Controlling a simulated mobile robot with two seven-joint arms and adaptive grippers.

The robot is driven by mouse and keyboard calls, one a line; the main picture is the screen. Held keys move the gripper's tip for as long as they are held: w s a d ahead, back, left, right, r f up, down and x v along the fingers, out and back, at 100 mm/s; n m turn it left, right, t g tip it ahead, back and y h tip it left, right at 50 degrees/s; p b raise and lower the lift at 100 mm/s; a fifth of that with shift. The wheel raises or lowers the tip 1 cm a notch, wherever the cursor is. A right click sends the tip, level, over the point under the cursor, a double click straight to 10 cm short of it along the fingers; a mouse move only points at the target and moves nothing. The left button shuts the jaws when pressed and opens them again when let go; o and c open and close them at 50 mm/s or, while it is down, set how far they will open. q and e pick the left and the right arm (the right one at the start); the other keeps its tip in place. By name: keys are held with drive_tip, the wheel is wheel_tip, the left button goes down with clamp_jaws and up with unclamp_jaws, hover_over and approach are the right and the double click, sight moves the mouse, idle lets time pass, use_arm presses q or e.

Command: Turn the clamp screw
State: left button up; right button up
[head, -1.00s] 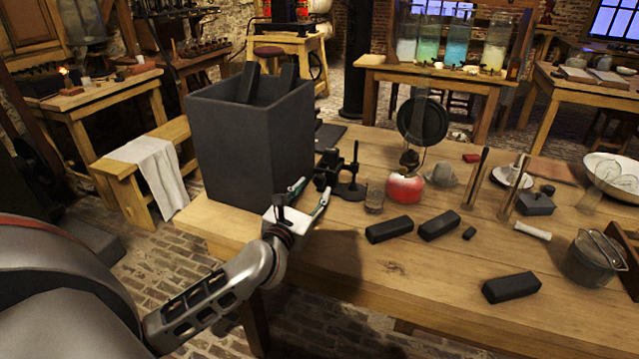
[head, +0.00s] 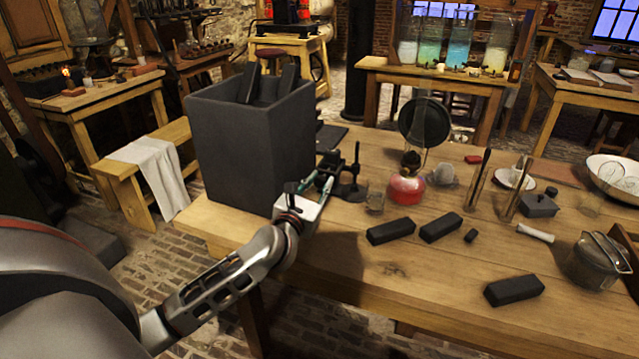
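The black clamp (head: 352,186) with its upright screw post stands on the wooden table, just right of the large dark grey jar (head: 250,145). My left gripper (head: 322,184) is at the left side of the clamp, its fingers pointing toward it. The fingers look spread apart, with the clamp's near-left part at or between the tips. I cannot tell whether they touch it. The screw's own handle is too small and dark to make out clearly. My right gripper is not in view.
Right of the clamp stand a small glass (head: 375,201) and a red oil lamp (head: 407,186).

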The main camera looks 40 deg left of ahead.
use_arm(q)
drive_tip(key=shift+o, duration=0.2)
drive_tip(key=shift+r+m+p, duration=0.45)
drive_tip(key=shift+m+p, duration=0.45)
drive_tip(key=shift+p, duration=0.15)
drive_tip(key=shift+f+m+p, duration=0.1)
drive_tip(key=shift+m+p, duration=0.2)
drive_tip(key=shift+f, duration=0.1)
drive_tip(key=shift+f+m, duration=0.25)
drive_tip(key=shift+m, duration=0.15)
drive_tip(key=shift+c, duration=0.2)
drive_tip(key=o, duration=1.1)
drive_tip(key=shift+o, duration=0.2)
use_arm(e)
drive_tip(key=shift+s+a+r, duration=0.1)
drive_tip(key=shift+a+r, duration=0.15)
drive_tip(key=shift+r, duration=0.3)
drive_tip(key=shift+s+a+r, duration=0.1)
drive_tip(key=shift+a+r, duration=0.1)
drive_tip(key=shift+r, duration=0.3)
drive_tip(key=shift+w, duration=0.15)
use_arm(q)
drive_tip(key=v, duration=1.2)
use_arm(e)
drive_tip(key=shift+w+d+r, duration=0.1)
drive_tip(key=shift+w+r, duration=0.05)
